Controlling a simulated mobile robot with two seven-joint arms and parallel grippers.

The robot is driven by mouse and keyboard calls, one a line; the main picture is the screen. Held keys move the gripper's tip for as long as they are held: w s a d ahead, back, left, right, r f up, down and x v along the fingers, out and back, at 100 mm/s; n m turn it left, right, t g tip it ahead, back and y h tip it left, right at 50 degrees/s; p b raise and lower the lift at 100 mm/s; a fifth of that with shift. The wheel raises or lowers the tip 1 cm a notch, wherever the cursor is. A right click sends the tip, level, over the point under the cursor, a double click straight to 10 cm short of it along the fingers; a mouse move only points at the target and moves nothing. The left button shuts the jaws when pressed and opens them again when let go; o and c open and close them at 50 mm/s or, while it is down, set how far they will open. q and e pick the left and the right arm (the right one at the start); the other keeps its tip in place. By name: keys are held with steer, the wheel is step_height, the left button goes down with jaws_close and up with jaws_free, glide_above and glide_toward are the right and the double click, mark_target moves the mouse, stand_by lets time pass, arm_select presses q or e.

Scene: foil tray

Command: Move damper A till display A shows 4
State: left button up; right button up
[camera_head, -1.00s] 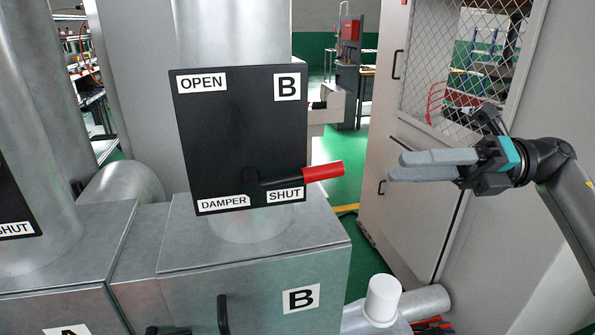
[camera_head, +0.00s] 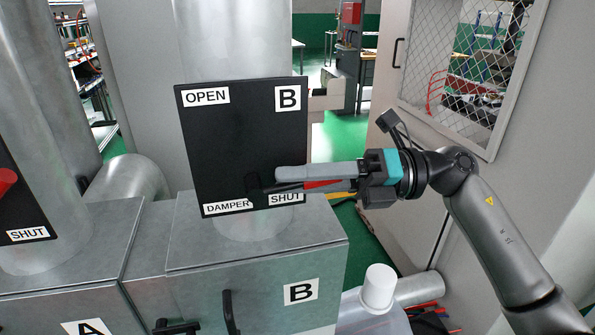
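The black panel of damper A (camera_head: 22,212) shows only in part at the left edge, with a SHUT label at its bottom. A red handle end (camera_head: 6,181) sticks into view there, above that label. Display A is not in view. My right gripper (camera_head: 282,180) is at the lever of damper B, in front of the lower right of the black B panel (camera_head: 240,130). Its grey finger lies along the lever and covers most of it. A bit of the red grip (camera_head: 322,185) shows beneath. Whether the fingers are closed on it is unclear. My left gripper is not in view.
Grey metal boxes marked A (camera_head: 85,326) and B (camera_head: 301,291) stand below the panels. A white cylinder (camera_head: 379,287) stands at the lower right. A tall cabinet with a mesh window (camera_head: 478,62) is at the right, behind my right arm.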

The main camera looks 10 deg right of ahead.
steer(key=shift+a, duration=0.1)
jaws_close()
stand_by(1.4)
